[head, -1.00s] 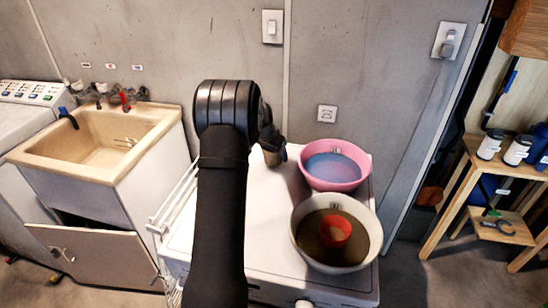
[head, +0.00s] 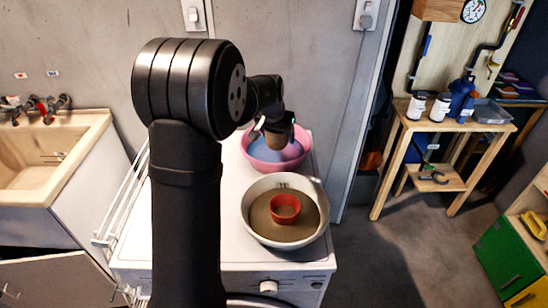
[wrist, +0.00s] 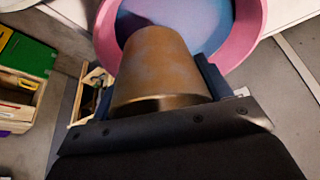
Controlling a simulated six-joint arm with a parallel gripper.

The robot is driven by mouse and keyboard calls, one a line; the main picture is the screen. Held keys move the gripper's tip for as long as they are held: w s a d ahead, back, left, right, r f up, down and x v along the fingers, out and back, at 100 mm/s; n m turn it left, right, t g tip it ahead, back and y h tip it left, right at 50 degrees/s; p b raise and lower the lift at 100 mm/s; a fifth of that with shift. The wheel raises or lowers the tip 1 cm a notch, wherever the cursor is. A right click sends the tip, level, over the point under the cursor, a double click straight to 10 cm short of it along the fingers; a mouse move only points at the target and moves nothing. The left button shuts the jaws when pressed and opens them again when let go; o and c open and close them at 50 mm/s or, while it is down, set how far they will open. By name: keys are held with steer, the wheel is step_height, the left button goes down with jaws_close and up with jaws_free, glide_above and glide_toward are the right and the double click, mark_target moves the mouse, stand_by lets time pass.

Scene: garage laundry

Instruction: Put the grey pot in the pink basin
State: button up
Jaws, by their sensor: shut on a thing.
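My gripper (head: 277,122) is shut on the grey pot (head: 277,138), which looks brownish-grey. In the head view the pot hangs below the gripper, in front of the inside of the pink basin (head: 250,155). In the wrist view the pot (wrist: 155,68) sits between the two fingers and covers part of the pink basin (wrist: 250,25). The pot seems to be above the basin; its exact height over the rim is hard to tell. The basin has a blue inside, partly hidden by the pot and gripper.
A white basin (head: 250,229) with a brown inside holds a red pot (head: 285,212), just in front of the pink basin. Both basins stand on a white machine top (head: 215,205). A sink (head: 50,150) is at left. A wooden shelf (head: 440,128) stands at right.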

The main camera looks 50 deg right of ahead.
steer(key=s, duration=0.4)
steer(key=s+d, duration=0.1)
steer(key=s, duration=0.1)
steer(key=shift+s+r, duration=0.15)
glide_above(270, 159)
steer(key=a, duration=0.2)
steer(key=f, duration=0.7)
steer(key=shift+s+d, duration=0.2)
steer(key=shift+s, duration=0.05)
steer(key=shift+f, duration=2)
steer(key=shift+f, duration=0.1)
steer(key=o, duration=0.9)
steer(key=shift+o, duration=0.3)
